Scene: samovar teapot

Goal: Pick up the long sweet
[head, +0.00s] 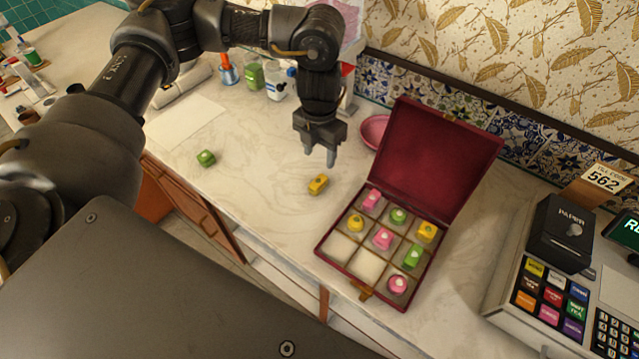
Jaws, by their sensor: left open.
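A long yellow sweet (317,184) with a small dark mark on top lies on the marble counter (270,210), left of the open box. My left gripper (320,157) points down above and just behind this sweet; its fingers are apart with nothing between them. A gap shows between the fingertips and the sweet, though the exact height is hard to tell. My right gripper is not in view.
An open dark red box (432,165) holds several pink, green and yellow sweets in compartments; two front-left compartments are empty. A pink bowl (374,131) stands behind it. A cash register (545,300) is at right, jars (252,75) at the back. The counter around the yellow sweet is clear.

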